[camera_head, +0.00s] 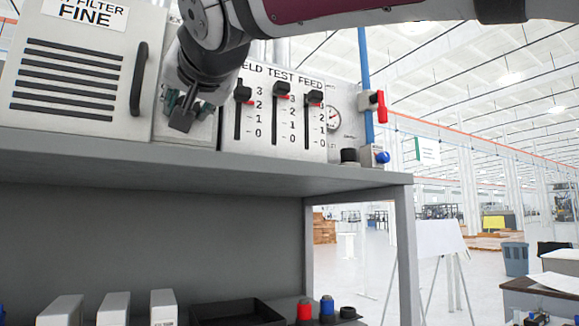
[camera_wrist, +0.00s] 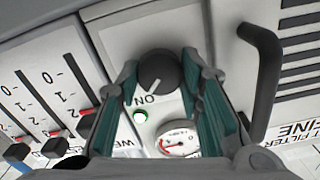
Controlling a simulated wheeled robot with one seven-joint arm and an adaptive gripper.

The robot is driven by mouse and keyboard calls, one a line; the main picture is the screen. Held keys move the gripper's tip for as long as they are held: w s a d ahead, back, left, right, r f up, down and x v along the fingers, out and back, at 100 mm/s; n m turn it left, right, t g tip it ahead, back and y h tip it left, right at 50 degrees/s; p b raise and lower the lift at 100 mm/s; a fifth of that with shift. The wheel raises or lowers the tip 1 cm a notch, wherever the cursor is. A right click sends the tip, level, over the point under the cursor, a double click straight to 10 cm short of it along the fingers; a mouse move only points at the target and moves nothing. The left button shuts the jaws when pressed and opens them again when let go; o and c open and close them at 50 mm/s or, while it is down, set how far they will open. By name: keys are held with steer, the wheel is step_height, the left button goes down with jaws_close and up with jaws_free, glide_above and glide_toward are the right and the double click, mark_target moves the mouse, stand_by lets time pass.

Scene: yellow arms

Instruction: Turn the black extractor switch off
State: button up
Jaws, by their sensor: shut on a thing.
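The black extractor switch (camera_wrist: 158,70) is a round knob on a pale panel, upper middle in the wrist view. Its pale pointer mark faces the ON lettering, which appears upside down there. A green lamp (camera_wrist: 141,116) sits near ON. My gripper (camera_wrist: 160,70) has one teal-lined finger on each side of the knob and is shut on it. In the head view my gripper (camera_head: 181,112) is in front of the narrow panel between the filter cabinet and the feed panel, and it hides the switch.
The filter cabinet (camera_head: 75,60) with its black handle (camera_head: 139,80) stands close left. The feed panel (camera_head: 285,140) with three sliders is close right. A round gauge (camera_wrist: 180,138) is near the switch.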

steer(key=shift+s+a+n+p, duration=0.1)
steer(key=shift+n+p, duration=1.75)
steer(key=shift+n, duration=7.05)
steer(key=o, duration=1.2)
steer(key=shift+c, duration=0.2)
